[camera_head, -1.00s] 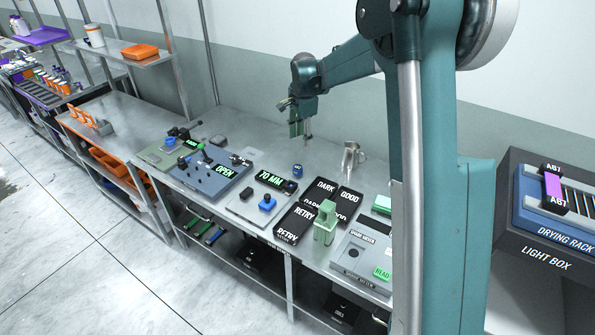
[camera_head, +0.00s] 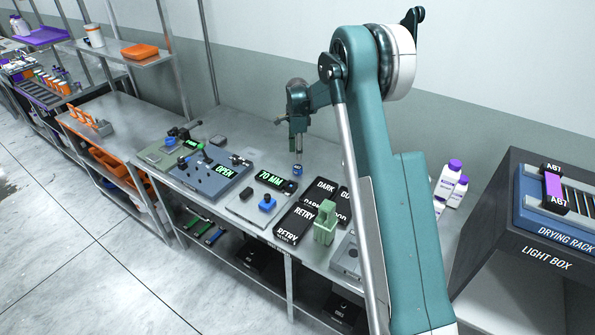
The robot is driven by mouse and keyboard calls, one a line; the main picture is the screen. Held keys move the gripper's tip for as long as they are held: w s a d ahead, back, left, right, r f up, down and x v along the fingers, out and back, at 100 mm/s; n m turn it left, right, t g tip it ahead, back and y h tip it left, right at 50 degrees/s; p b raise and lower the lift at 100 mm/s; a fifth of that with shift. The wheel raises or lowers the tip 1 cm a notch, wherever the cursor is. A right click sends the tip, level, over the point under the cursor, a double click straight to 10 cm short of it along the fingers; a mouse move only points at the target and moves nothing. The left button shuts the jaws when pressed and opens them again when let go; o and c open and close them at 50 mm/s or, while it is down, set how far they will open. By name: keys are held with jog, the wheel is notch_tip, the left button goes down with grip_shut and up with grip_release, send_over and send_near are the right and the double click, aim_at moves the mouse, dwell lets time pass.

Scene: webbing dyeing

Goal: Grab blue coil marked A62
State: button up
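A small blue coil (camera_head: 297,170) stands on the metal workbench (camera_head: 318,158), behind the sign that reads 70 MM. Its marking is too small to read. My gripper (camera_head: 297,159) points down directly above the coil, with its fingertips at or very near the coil's top. I cannot tell whether the fingers touch it or how far apart they are. The coil's lower side is in view.
The OPEN device (camera_head: 208,178), 70 MM sign (camera_head: 270,179), black DARK tray (camera_head: 320,190) and green block (camera_head: 325,225) crowd the bench front. A drying rack (camera_head: 545,222) with a purple AB7 coil (camera_head: 553,186) sits on the light box (camera_head: 500,235). White bottles (camera_head: 447,180) stand beside it.

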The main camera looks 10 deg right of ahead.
aim_at(298, 167)
jog(key=shift+f, duration=1.25)
jog(key=shift+s+d+f, duration=0.1)
jog(key=shift+f, duration=2.5)
jog(key=c, duration=1)
